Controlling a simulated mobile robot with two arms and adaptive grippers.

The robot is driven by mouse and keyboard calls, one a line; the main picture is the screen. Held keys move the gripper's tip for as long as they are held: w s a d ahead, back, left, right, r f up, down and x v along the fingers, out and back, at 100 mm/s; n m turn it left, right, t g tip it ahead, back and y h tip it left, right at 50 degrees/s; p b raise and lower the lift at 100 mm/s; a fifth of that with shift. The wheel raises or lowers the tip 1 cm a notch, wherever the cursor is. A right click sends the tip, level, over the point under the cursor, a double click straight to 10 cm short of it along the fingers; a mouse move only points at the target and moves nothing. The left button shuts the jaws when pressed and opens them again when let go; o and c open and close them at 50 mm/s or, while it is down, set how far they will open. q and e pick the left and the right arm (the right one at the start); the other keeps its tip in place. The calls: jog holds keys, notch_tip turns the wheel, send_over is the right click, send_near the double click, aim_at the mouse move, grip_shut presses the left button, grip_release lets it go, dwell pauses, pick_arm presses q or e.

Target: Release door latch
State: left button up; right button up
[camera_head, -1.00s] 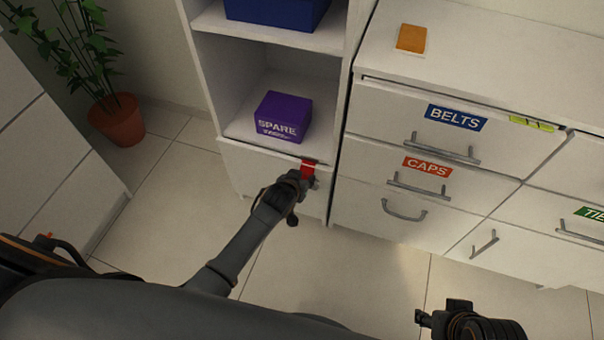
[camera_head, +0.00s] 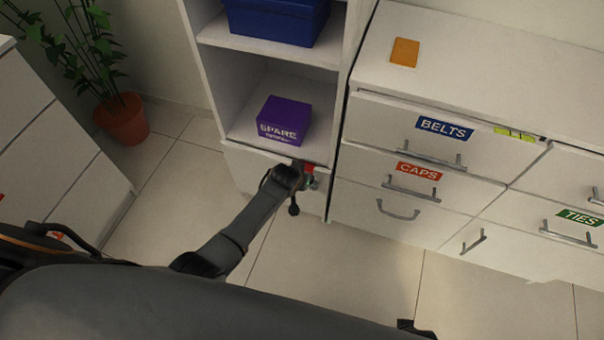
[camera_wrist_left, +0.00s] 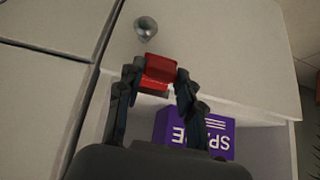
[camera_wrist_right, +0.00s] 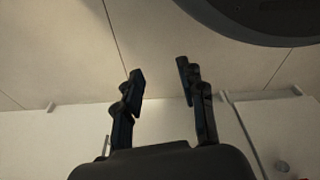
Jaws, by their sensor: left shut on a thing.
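A red latch (camera_head: 309,168) sits at the top edge of the small white door (camera_head: 262,172) under the open shelf. It also shows in the left wrist view (camera_wrist_left: 159,70), between the two fingers. My left gripper (camera_wrist_left: 156,78) is shut on the red latch. In the head view my left gripper (camera_head: 298,177) partly covers the latch. A round metal knob (camera_wrist_left: 146,27) is on the door beside the latch. My right gripper (camera_wrist_right: 160,82) is open and empty, seen in the right wrist view, with floor and white furniture fronts beyond it.
A purple SPARE box (camera_head: 284,120) stands on the shelf just above the door. A blue box (camera_head: 285,18) is one shelf higher. Drawers labelled BELTS (camera_head: 444,128) and CAPS (camera_head: 419,171) stand close on the right. The floor (camera_head: 340,275) before the door is clear.

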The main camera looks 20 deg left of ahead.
pick_arm(q)
jog(key=shift+w+r+p, duration=0.15)
jog(key=shift+r+p, duration=0.05)
jog(key=shift+p, duration=0.1)
pick_arm(e)
jog(key=shift+s+d+f, duration=0.1)
jog(key=shift+s+f, duration=0.8)
jog(key=shift+f, duration=0.15)
pick_arm(q)
jog(key=o, duration=1.2)
jog(key=shift+c, duration=0.2)
jog(key=v, duration=1.2)
jog(key=shift+w, duration=0.1)
